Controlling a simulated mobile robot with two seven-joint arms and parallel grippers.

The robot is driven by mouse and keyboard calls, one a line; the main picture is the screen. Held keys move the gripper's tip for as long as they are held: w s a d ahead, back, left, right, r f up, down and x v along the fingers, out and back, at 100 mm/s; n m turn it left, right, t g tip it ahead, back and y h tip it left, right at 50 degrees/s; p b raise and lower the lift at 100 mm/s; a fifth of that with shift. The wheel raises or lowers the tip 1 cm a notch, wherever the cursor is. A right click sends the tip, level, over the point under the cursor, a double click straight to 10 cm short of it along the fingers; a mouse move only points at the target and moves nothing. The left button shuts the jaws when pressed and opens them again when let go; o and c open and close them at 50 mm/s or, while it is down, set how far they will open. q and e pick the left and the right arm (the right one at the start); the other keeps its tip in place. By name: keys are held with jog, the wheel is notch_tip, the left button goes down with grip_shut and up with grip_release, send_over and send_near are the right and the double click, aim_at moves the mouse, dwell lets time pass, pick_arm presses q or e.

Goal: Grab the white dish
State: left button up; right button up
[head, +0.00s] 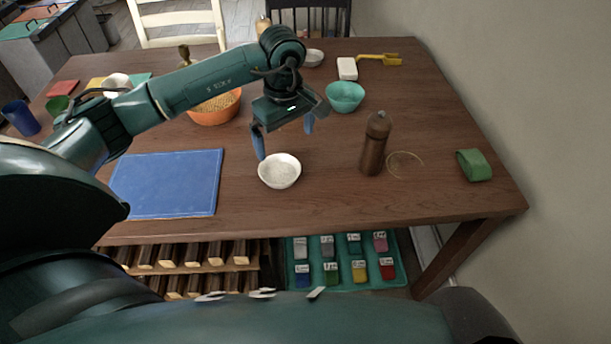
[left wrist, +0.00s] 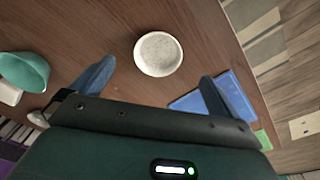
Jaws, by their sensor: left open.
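The white dish (head: 279,171) is a small round bowl standing upright on the brown table, right of the blue mat. My left gripper (head: 284,138) reaches in from the left above and just behind the dish, with its blue fingers spread and empty. In the left wrist view the dish (left wrist: 159,54) lies ahead of the fingers, roughly midway between them, and neither finger appears to touch it. The left gripper (left wrist: 158,86) is open there too. My right gripper is in neither view.
A brown bottle (head: 376,143) stands right of the dish, with a thin ring (head: 405,165) beside it. A teal bowl (head: 345,97) and an orange bowl (head: 215,108) are behind. The blue mat (head: 168,184) lies left. The table's front edge is close to the dish.

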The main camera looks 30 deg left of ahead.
pick_arm(q)
send_near(280, 174)
jog(key=shift+s+d+f+y, duration=0.1)
jog(key=shift+d+f+y, duration=0.2)
jog(key=shift+f, duration=0.15)
jog(key=shift+w+a+f+p, duration=0.1)
jog(key=shift+a+f+p, duration=0.1)
jog(key=shift+f, duration=0.8)
jog(key=shift+w+a+f+p, duration=0.1)
jog(key=shift+f+p, duration=0.1)
jog(key=shift+f, duration=0.75)
jog(key=shift+w+a+f+p, duration=0.1)
jog(key=shift+f+p, duration=0.1)
jog(key=shift+f, duration=0.8)
jog(key=shift+c, duration=0.2)
jog(key=c, duration=0.7)
